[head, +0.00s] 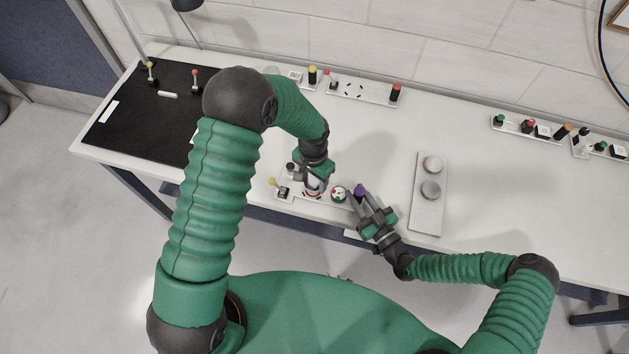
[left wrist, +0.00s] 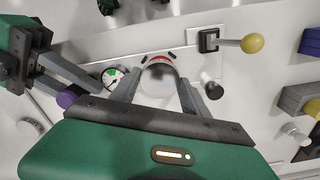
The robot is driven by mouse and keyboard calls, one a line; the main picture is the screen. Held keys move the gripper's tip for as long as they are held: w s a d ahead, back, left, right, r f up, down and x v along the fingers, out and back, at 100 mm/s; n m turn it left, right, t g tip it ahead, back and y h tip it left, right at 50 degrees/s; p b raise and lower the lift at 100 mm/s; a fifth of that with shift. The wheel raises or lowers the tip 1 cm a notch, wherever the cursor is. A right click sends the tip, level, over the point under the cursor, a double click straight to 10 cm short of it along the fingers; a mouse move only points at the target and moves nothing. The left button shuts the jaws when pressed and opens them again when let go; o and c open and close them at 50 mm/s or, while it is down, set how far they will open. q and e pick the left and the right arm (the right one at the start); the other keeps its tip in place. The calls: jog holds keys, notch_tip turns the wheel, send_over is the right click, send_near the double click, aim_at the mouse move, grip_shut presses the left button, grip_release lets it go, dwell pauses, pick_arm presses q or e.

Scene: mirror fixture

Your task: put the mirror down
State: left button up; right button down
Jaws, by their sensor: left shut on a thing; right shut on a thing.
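My left gripper (head: 314,184) comes down over the panel at the front middle of the bench. In the left wrist view its fingers (left wrist: 160,72) are shut on a round, silvery piece (left wrist: 157,82), likely the mirror, in front of a red-marked dial. Whether the piece touches the panel is unclear. My right gripper (head: 360,198) is just right of it, shut on a purple knob-like part (head: 360,189). This purple part also shows at the left of the left wrist view (left wrist: 67,98). A round gauge with green and red marks (head: 338,194) sits between the grippers.
A yellow-knobbed lever (head: 272,182) stands left of my left gripper. A grey plate with two round knobs (head: 428,205) lies to the right. A black mat (head: 135,110) covers the left end. Switch panels (head: 362,91) line the back. Bench right of the plate is clear.

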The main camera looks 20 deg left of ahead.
aim_at(313, 183)
pick_arm(q)
notch_tip(313, 183, down, 3)
jog(key=shift+s, duration=0.1)
